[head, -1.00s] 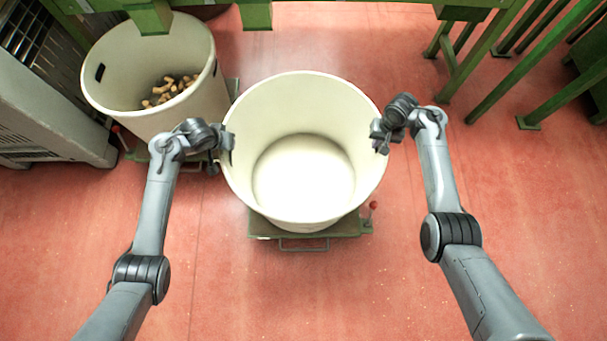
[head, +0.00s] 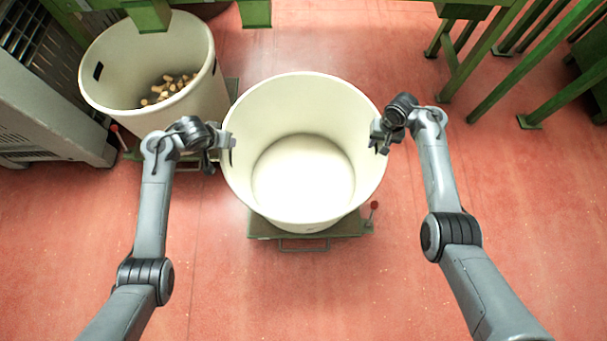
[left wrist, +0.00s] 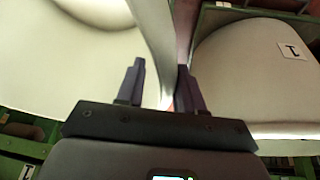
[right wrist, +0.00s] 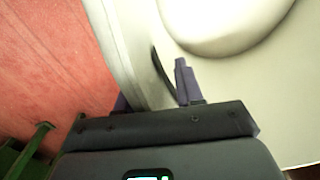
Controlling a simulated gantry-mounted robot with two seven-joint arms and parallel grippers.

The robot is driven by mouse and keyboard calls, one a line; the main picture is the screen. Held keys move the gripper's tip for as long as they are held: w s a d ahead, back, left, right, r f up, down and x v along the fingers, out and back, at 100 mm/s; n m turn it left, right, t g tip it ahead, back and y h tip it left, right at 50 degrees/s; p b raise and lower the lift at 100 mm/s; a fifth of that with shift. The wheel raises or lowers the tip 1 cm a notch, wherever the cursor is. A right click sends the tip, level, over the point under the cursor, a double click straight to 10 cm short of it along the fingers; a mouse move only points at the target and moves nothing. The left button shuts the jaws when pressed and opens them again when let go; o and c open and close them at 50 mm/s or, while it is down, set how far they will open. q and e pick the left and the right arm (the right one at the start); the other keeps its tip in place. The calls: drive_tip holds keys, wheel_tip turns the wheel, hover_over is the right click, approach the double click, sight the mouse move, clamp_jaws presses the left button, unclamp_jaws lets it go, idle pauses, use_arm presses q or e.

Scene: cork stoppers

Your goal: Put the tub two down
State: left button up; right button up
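A large empty cream tub (head: 303,215) stands upright over a low green platform (head: 262,230) at the centre of the head view. No number shows on it; I take it as tub two. My left gripper (head: 230,143) is at its left rim. In the left wrist view its fingers (left wrist: 160,85) straddle the tub wall, spread apart, with a gap beside the outer finger. My right gripper (head: 380,137) is at the right rim. In the right wrist view its fingers (right wrist: 152,92) straddle the wall, spread apart; the wall partly hides the outer finger.
A second cream tub (head: 125,100) with several corks (head: 168,88) stands at back left, close to my left arm; its label reads 1 (left wrist: 292,50). A grey machine (head: 40,110) is at far left. Green legs (head: 460,60) stand at back right. The red floor in front is clear.

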use_arm(q)
drive_tip(key=v, duration=0.6)
drive_tip(key=shift+w+d+r, duration=0.15)
drive_tip(key=shift+r, duration=0.1)
use_arm(e)
drive_tip(key=shift+r, duration=0.1)
drive_tip(key=r, duration=1)
drive_tip(key=shift+d+r, duration=0.15)
drive_tip(key=shift+d, duration=0.05)
use_arm(q)
drive_tip(key=shift+v, duration=1.65)
use_arm(e)
drive_tip(key=shift+s+d+r, duration=0.1)
drive_tip(key=shift+d+r, duration=0.05)
drive_tip(key=shift+r, duration=0.6)
use_arm(q)
drive_tip(key=shift+f, duration=0.1)
